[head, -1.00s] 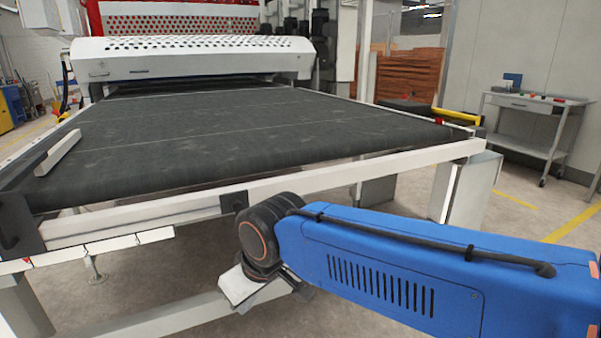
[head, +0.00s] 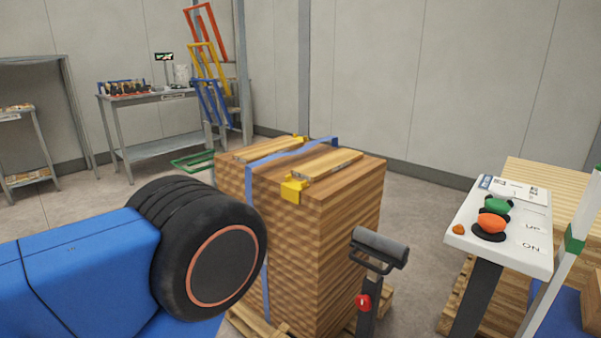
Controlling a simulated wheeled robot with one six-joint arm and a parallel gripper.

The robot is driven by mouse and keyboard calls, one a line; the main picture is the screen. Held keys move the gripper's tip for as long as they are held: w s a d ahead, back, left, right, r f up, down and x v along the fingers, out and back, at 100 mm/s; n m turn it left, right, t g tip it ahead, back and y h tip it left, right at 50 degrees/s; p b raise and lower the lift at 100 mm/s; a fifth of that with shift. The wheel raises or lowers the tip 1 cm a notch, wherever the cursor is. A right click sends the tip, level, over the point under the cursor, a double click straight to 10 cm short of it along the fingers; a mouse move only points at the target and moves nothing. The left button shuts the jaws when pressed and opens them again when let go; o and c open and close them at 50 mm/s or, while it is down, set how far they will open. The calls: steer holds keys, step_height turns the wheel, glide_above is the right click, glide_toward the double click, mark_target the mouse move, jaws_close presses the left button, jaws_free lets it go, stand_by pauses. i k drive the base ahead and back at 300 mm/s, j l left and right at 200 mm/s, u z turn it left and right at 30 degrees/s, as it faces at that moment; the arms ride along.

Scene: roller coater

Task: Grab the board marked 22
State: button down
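A tall stack of wooden boards (head: 310,240) stands on a pallet in the middle of the head view, with a blue strap and yellow corner pieces around its top. No number 22 can be read on it or on any other board. More light wood boards (head: 545,190) lie at the right edge, partly behind a control panel. My blue arm with its black joint covers the lower left. My gripper is not in view, so I cannot see whether it holds anything.
A white control panel (head: 500,222) with a green and an orange button stands on a post at the right. A grey roller-topped stand (head: 379,247) is in front of the stack. A workbench (head: 150,96) and coloured frames (head: 207,70) are at the back left. Open floor lies left of the stack.

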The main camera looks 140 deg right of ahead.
mark_target(313, 171)
steer(key=z, duration=0.45)
steer(key=i+z, duration=0.1)
steer(key=z, duration=0.35)
steer(key=j+z, duration=0.1)
steer(key=z, duration=0.35)
steer(key=i+z, duration=0.1)
steer(key=z, duration=0.85)
steer(key=l+z, duration=0.1)
steer(key=z, duration=0.35)
steer(key=i+z, duration=0.1)
steer(key=z, duration=1.3)
steer(key=i+z, duration=0.1)
steer(key=z, duration=0.8)
steer(key=i+j, duration=0.05)
